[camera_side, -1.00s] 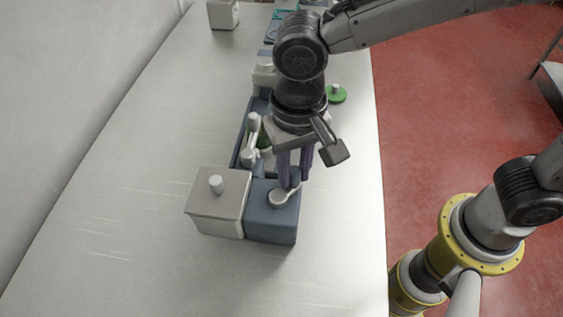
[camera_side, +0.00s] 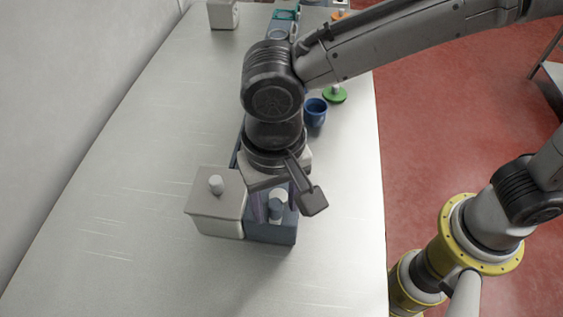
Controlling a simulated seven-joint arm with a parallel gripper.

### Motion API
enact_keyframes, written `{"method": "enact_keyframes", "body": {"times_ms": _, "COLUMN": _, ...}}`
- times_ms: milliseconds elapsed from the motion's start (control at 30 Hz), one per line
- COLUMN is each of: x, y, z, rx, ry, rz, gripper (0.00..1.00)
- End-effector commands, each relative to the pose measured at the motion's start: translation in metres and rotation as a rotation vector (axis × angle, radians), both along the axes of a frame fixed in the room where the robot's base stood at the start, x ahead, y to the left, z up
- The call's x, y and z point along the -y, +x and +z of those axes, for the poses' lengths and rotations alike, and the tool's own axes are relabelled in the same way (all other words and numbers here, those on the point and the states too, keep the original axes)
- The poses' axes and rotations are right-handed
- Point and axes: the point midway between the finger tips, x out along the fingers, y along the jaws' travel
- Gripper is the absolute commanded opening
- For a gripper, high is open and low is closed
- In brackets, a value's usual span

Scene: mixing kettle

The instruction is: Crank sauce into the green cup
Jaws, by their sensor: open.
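My gripper (camera_side: 273,208) points down over the dark blue box (camera_side: 270,232) at the near end of the machine. Its purple fingers are apart, one on each side of the pale crank (camera_side: 278,202) on top of the box. I cannot tell whether a finger touches the crank.
A grey lidded box (camera_side: 217,205) with a white knob adjoins the blue box on the left. A blue cup (camera_side: 315,112) and a green knobbed lid (camera_side: 335,95) are behind to the right. A white container (camera_side: 223,14) stands far back. The table (camera_side: 110,200) is clear at left and front.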

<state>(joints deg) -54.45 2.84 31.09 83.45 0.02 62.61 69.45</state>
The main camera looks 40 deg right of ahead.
Motion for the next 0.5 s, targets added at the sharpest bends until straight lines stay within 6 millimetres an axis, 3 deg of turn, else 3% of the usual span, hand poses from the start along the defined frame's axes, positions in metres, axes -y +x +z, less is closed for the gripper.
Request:
{"method": "enact_keyframes", "body": {"times_ms": 167, "x": 0.0, "y": 0.0, "z": 0.005, "rx": 0.001, "ry": 0.001, "rz": 0.0, "gripper": 0.56}}
{"method": "enact_keyframes", "body": {"times_ms": 500, "x": 0.0, "y": 0.001, "z": 0.036, "rx": 0.001, "ry": 0.002, "rz": 0.0, "gripper": 0.56}}
